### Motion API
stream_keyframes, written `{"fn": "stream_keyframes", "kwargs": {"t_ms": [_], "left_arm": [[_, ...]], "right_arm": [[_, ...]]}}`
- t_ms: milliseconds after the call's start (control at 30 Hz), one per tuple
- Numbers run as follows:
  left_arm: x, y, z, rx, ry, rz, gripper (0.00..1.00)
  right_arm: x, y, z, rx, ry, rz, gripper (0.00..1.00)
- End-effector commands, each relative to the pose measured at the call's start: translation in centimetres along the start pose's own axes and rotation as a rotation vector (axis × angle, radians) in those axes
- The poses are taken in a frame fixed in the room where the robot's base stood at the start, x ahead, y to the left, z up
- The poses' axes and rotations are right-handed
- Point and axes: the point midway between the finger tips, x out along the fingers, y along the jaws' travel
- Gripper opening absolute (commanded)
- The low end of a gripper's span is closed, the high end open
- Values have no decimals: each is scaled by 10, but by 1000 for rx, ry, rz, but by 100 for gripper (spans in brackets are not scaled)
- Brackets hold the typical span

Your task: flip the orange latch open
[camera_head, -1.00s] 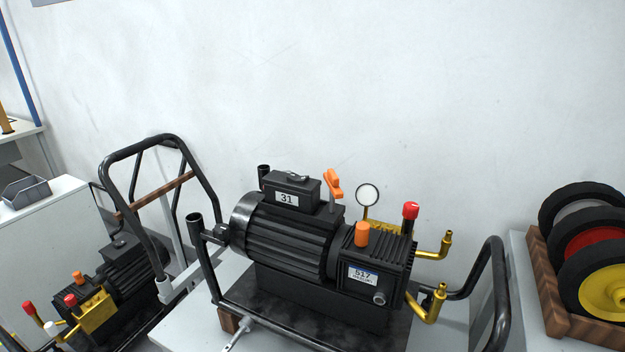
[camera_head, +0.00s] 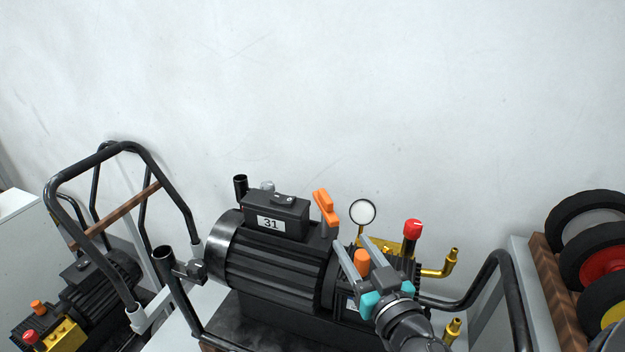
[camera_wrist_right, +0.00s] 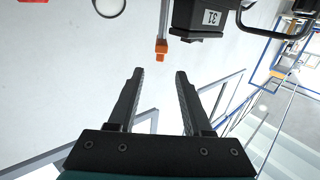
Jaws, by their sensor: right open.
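The orange latch (camera_head: 325,206) stands upright on the top of the black motor, beside the box labelled 31. It shows in the right wrist view as an orange piece (camera_wrist_right: 161,47) at the end of a grey stem, ahead of the fingertips and apart from them. My right gripper (camera_head: 351,241) is open and empty, above the pump end of the machine, to the right of and below the latch in the head view. Its two dark fingers (camera_wrist_right: 160,73) are spread in the wrist view. My left gripper is in neither view.
A round gauge (camera_head: 363,212), a red knob (camera_head: 413,229) and an orange cap (camera_head: 361,260) are close to my right gripper. The black box labelled 31 (camera_head: 274,217) is left of the latch. Frame tubes rise on both sides; the wall is behind.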

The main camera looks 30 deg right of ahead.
Motion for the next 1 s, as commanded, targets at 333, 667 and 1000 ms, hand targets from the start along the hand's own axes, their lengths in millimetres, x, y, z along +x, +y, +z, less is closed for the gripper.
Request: {"fn": "stream_keyframes", "kwargs": {"t_ms": [333,667,1000], "left_arm": [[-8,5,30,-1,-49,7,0],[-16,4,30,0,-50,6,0],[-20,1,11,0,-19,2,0]], "right_arm": [[20,-1,-6,2,12,-4,50],[66,-1,-6,3,10,-2,50],[112,-1,-6,3,10,-1,50]]}}
